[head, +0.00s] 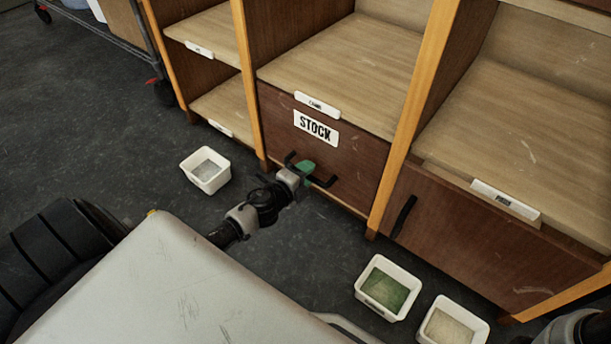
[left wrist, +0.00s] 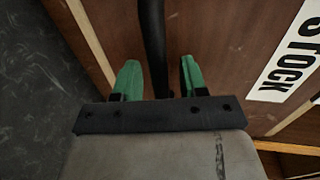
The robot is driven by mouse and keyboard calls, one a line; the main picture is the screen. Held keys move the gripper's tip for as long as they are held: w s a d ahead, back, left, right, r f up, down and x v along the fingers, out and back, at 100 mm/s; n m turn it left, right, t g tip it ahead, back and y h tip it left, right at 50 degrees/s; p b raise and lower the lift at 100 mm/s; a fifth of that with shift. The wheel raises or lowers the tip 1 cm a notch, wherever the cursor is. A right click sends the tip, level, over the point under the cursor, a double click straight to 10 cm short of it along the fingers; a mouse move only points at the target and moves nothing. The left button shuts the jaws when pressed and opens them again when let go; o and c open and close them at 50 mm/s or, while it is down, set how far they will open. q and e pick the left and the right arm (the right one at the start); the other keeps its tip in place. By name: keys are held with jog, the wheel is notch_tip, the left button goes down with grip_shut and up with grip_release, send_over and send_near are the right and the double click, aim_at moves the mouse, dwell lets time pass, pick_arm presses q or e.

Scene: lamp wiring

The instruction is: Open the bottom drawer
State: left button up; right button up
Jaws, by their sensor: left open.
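The bottom drawer (head: 352,152) has a dark brown wooden front with a white STOCK label (head: 316,129). It looks shut, its front in line with the cabinet frame. Its black bar handle (head: 325,182) shows on either side of my left gripper (head: 304,168). In the left wrist view the green fingers of my left gripper (left wrist: 160,78) are apart, with the handle (left wrist: 153,40) between them. There are gaps on both sides of the handle. The STOCK label also shows at the right of that view (left wrist: 288,62). My right gripper is out of view.
A white bin (head: 206,170) stands on the floor left of the drawer. A bin with green contents (head: 388,287) and another pale bin (head: 452,326) stand at the lower right. A brown door (head: 480,235) with a black handle is to the right. Some floor before the drawer is clear.

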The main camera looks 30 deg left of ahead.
pick_arm(q)
jog(key=shift+w, duration=0.1)
grip_shut()
dwell(0.3)
